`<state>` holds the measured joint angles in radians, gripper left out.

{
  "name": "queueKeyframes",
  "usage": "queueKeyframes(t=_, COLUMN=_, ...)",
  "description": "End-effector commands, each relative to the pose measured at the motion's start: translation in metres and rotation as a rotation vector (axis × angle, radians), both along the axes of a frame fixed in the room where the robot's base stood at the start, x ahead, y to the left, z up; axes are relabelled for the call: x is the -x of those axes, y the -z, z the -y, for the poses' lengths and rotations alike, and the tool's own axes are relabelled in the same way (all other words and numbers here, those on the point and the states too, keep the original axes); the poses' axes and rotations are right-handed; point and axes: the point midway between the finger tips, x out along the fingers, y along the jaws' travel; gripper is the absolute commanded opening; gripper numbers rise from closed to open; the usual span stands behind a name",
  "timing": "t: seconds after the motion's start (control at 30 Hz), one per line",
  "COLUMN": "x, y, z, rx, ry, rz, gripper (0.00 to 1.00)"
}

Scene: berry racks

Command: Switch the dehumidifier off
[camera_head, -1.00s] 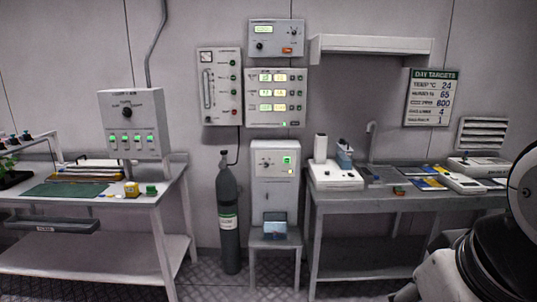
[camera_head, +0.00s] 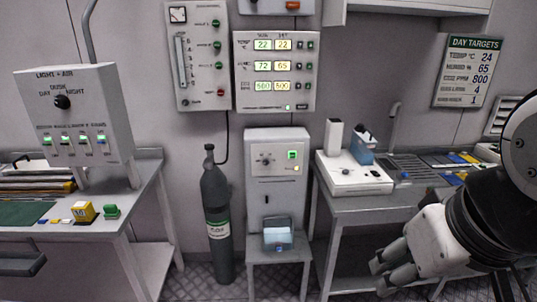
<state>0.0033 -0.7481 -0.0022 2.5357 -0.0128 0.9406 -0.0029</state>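The dehumidifier looks to be the white upright unit (camera_head: 276,195) on a small grey stand in the middle. Its upper front has a dial (camera_head: 265,160), a lit green rocker or display (camera_head: 292,155) and a small yellowish light (camera_head: 296,168). A bluish water container (camera_head: 277,236) sits at its lower front. My gripper (camera_head: 385,275) is at the lower right, in front of the right bench and apart from the unit. Its fingers point down and left; nothing shows between them, but their gap is hard to make out.
A gas cylinder (camera_head: 217,220) stands close left of the unit. The left bench (camera_head: 140,170) carries a light control box (camera_head: 75,115). The right bench (camera_head: 350,204) holds a white scale-like device (camera_head: 352,178). A climate panel (camera_head: 276,72) hangs above. Floor shows before the stand.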

Motion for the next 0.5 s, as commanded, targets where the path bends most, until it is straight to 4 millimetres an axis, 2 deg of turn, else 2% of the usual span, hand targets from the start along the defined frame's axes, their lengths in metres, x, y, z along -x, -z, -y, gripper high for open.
queueKeyframes(t=0.23, x=0.0002, y=-0.0001, z=0.0, rx=0.0, ry=0.0, rz=0.0, gripper=0.4)
queueKeyframes(t=0.4, x=0.0001, y=-0.0001, z=0.0, rx=0.0, ry=0.0, rz=0.0, gripper=0.01)
queueKeyframes(t=0.5, x=0.0001, y=-0.0001, z=0.0, rx=0.0, ry=0.0, rz=0.0, gripper=0.0)
